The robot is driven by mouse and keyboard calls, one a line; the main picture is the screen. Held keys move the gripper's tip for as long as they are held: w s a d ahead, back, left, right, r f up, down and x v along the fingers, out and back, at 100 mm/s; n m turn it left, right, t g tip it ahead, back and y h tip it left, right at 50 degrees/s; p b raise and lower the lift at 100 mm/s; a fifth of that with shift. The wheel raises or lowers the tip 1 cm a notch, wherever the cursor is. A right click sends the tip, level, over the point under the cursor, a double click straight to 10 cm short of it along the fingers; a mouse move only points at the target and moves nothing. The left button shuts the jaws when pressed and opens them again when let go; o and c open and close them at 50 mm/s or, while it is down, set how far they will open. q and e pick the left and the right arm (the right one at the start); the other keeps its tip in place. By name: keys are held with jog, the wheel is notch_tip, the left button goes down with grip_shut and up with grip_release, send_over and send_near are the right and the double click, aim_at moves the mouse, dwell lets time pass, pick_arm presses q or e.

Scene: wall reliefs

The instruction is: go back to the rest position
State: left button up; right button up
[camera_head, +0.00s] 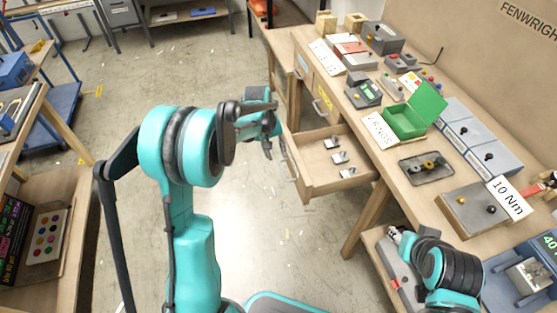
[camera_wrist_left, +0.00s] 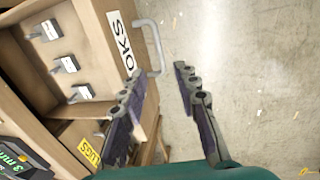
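My left gripper (camera_head: 262,135) is beside the front of an open wooden drawer (camera_head: 312,182). In the left wrist view its two fingers (camera_wrist_left: 158,76) are apart, with nothing held between them. The drawer's metal handle (camera_wrist_left: 155,45) lies just beyond the fingertips; I see no grip on it. The drawer (camera_wrist_left: 62,100) holds several small grey pieces with upright tabs. My right arm (camera_head: 452,272) is at the lower right, by the workbench; its fingers are not clear enough to judge.
The workbench (camera_head: 408,187) carries a green open box (camera_head: 410,117), a dark tray (camera_head: 426,168) and a grey box by the "10 Nm" sign (camera_head: 510,197). A shelf with a coloured-dot panel (camera_head: 46,236) stands at left. Floor (camera_head: 105,105) behind my left arm is mostly clear.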

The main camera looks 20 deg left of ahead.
pick_arm(q)
jog(key=shift+s+a+r, duration=0.1)
jog(key=shift+a+r, duration=0.1)
jog(key=shift+r, duration=1)
jog(key=s+d+r+m+t+y, duration=0.1)
jog(key=s+d+r+m+t, duration=0.25)
jog(key=s+r, duration=0.6)
jog(key=s+d+m+t, duration=0.2)
jog(key=s+m, duration=0.1)
jog(key=s, duration=1.1)
jog(key=shift+d+m+y, duration=0.15)
jog(key=shift+m+y, duration=0.2)
jog(key=shift+y, duration=0.05)
jog(key=shift+t, duration=0.25)
